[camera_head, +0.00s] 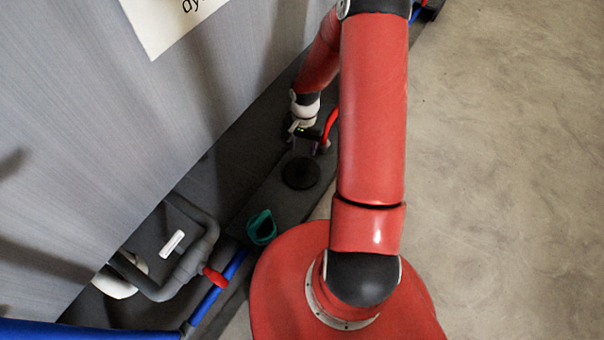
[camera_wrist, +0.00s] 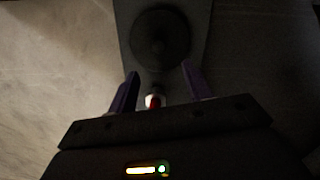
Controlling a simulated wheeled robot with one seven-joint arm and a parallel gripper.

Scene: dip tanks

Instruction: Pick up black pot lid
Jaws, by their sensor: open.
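The black pot lid (camera_head: 300,173) is a dark round disc lying on a dark grey ledge (camera_head: 277,195) in the head view. In the wrist view the lid (camera_wrist: 160,36) is at the top centre, beyond the fingertips, with a darker knob-like spot at its middle. My gripper (camera_head: 305,143) is just behind the lid in the head view. In the wrist view my gripper (camera_wrist: 160,80) has its two purple fingers apart, with no lid between them. The dim light hides how high the fingers are above the ledge.
A teal container (camera_head: 262,227) stands on the ledge nearer than the lid. Grey pipes (camera_head: 190,262) with a red fitting and a blue pipe (camera_head: 217,288) run at lower left. A grey panel wall (camera_head: 110,120) borders the ledge. Open concrete floor (camera_head: 500,180) lies right.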

